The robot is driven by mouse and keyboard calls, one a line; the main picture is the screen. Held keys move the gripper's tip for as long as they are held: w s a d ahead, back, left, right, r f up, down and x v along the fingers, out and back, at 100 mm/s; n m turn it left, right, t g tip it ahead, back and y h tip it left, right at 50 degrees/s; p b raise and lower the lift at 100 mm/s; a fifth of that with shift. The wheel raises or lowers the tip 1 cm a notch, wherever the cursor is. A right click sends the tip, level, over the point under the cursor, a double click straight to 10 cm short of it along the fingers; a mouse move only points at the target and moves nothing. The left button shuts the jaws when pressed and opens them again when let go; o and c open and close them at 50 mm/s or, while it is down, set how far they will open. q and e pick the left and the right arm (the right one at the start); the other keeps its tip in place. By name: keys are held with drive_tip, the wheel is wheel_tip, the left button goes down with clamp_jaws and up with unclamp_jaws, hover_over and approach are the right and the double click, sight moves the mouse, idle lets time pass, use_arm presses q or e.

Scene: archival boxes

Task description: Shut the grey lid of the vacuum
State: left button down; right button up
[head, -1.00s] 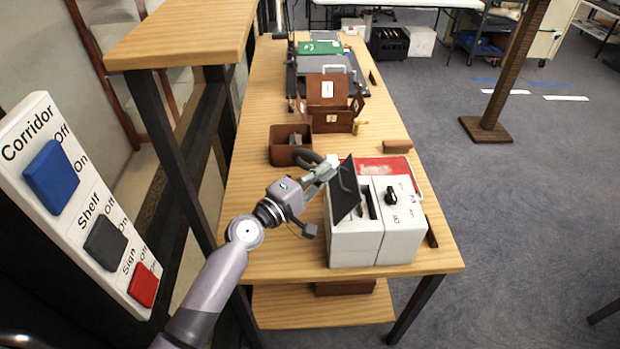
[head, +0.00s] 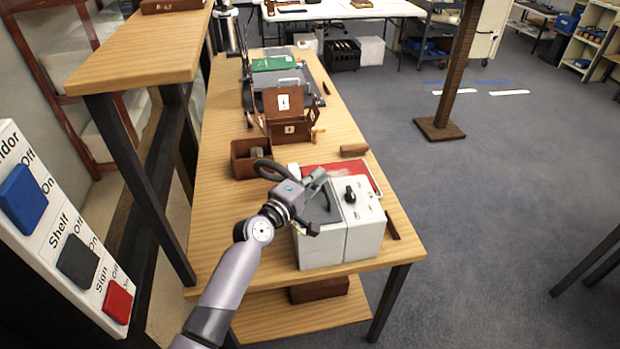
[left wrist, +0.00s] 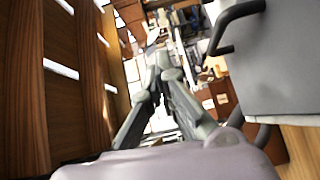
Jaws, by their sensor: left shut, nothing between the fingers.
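The vacuum (head: 362,235) is a white box with a black knob, standing at the near end of the wooden table. Its dark grey lid (head: 323,211) now lies flat, or nearly flat, over the left half of the top. I cannot tell whether it is fully seated, since my gripper hides part of it. My left gripper (head: 316,180) is just above the lid's back left part, shut and empty; whether it touches is unclear. Its fingers (left wrist: 160,75) also show in the left wrist view. My right gripper is not in view.
A brown open box (head: 243,163) and a brown lidded box (head: 284,125) stand farther back. A switch board (head: 62,235) is at the left.

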sight(326, 191)
use_arm(q)
drive_tip(key=shift+w+d+f, duration=0.15)
drive_tip(key=shift+d+f, duration=0.05)
drive_tip(key=shift+d, duration=0.25)
drive_tip(key=shift+w+d+f+p, duration=0.1)
drive_tip(key=shift+d+f+p, duration=0.25)
drive_tip(key=shift+p, duration=0.3)
drive_tip(key=shift+w+d+f+m+g+p, duration=0.15)
drive_tip(key=shift+d+f+m+g+p, duration=0.25)
drive_tip(key=shift+m, duration=0.1)
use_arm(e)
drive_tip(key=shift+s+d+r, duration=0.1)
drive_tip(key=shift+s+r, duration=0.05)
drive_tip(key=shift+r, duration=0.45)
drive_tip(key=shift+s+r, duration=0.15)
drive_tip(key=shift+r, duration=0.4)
use_arm(q)
drive_tip(key=shift+y, duration=0.3)
drive_tip(key=shift+r, duration=0.1)
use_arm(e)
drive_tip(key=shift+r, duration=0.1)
